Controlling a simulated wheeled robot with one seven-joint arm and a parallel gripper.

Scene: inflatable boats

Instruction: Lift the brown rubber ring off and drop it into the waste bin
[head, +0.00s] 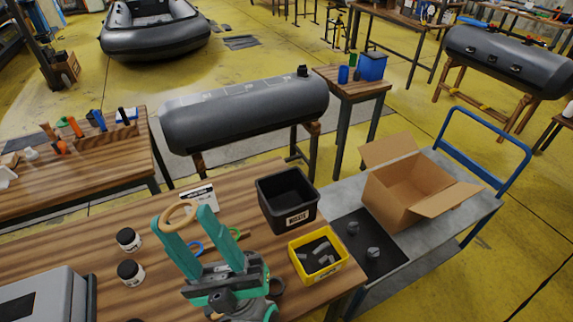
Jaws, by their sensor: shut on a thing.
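My gripper (186,216) has two teal fingers and is shut on the brown rubber ring (179,203). The tan-brown ring sits between the fingertips and appears raised above the wooden workbench. The waste bin (267,213) is a black, open-topped square box with a white label on its front. It stands on the bench to the right of my gripper, apart from the ring. Its visible inside looks empty.
A yellow bin (334,268) with grey pieces stands right of my gripper. A blue ring (195,249) and a green ring (235,233) lie partly hidden behind my fingers. A white labelled box (198,195) stands behind.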

